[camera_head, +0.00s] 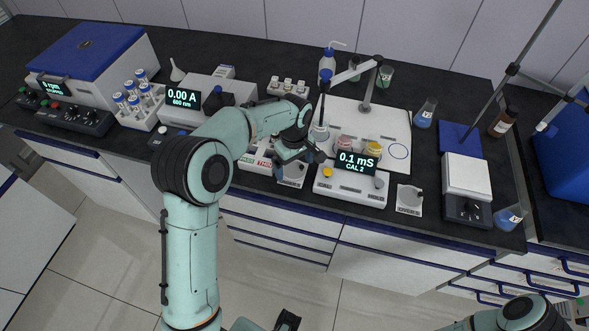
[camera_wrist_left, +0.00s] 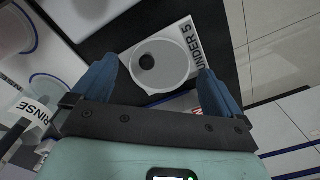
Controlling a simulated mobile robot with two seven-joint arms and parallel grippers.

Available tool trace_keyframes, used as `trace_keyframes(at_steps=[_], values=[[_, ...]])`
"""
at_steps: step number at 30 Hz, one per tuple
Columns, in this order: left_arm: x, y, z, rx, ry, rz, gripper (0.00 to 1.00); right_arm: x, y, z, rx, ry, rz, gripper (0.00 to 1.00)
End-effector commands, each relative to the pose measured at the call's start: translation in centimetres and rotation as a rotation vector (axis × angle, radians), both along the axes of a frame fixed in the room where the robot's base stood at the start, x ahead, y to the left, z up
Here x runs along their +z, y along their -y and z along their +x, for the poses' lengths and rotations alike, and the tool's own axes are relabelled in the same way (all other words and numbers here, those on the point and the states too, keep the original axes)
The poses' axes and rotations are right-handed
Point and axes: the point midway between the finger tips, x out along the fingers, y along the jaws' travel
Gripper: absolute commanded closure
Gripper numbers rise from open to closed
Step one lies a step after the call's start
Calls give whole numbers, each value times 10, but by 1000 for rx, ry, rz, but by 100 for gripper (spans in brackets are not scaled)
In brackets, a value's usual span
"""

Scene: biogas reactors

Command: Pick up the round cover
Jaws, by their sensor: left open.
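The round cover (camera_wrist_left: 160,66) is a flat light-grey disc with a dark round knob. In the left wrist view it lies on a white plate (camera_wrist_left: 185,35) lettered "UNDER 5". My left gripper (camera_wrist_left: 156,75) is open, with its two blue fingers on either side of the view and the cover between and beyond them; I cannot tell the exact gap. In the head view my left gripper (camera_head: 300,164) hangs over the bench's front part, above a small white plate (camera_head: 291,179) that it partly hides.
A meter reading "0.1 mS" (camera_head: 350,184) stands close right of the left gripper. A similar white plate (camera_head: 409,207) lies farther right. A white tray (camera_head: 396,125) with jars is behind. A RINSE-labelled vessel (camera_wrist_left: 32,118) is at the wrist view's left.

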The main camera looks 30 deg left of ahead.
Motion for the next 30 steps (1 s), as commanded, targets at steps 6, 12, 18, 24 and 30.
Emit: trace_keyframes(at_steps=[6,12,18,24,30], values=[[-3,0,0,-1,0,0,0,0,0,0,0,0,0,100],[-2,0,0,-1,0,0,49,0,0,0,0,0,0,100],[-2,0,0,-1,1,0,58,0,0,0,0,0,0,100],[1,0,0,-1,2,0,58,0,0,0,0,0,0,100],[20,0,1,-1,5,1,58,3,0,1,0,1,0,100]])
